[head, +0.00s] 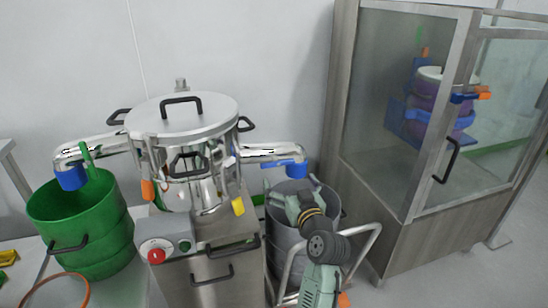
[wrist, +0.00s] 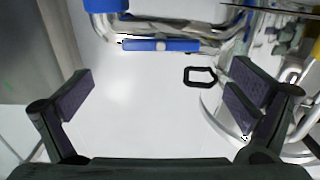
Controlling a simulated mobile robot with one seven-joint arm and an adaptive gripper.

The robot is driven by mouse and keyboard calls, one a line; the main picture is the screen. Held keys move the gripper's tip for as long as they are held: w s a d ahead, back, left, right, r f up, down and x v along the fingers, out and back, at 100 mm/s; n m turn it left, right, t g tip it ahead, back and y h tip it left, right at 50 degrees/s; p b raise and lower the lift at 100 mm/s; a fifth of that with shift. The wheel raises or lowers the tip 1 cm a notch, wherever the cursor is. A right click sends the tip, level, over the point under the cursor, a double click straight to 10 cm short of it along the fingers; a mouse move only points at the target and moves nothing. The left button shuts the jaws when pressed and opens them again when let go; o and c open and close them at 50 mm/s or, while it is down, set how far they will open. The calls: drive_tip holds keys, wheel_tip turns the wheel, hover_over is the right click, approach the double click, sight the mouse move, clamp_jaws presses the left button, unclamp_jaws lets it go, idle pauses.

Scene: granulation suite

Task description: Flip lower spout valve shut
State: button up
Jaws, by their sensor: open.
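A steel vessel (head: 182,118) with a round lid has a chrome spout on each side. The left spout (head: 95,147) ends in a blue cuff and has a green lever (head: 88,160) sticking up across it. The right spout (head: 262,153) ends in a blue cuff (head: 297,169); a blue lever (wrist: 160,44) lies along this pipe in the wrist view. I cannot tell which spout is lower. My gripper (wrist: 160,95) is open and empty, its fingers wide apart, with the lever ahead and not touched.
A green drum (head: 105,262) stands under the left spout and a grey drum (head: 292,186) under the right one, beside a tubular frame (head: 371,240). A glazed cabinet (head: 405,140) closes off the right. A black handle (wrist: 200,77) juts from the vessel near my right finger.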

sight(278, 163)
drive_tip(key=p+x, duration=0.2)
drive_tip(key=x, duration=0.8)
drive_tip(key=shift+c, duration=0.6)
drive_tip(key=c, duration=0.8)
drive_tip(key=shift+o, duration=0.2)
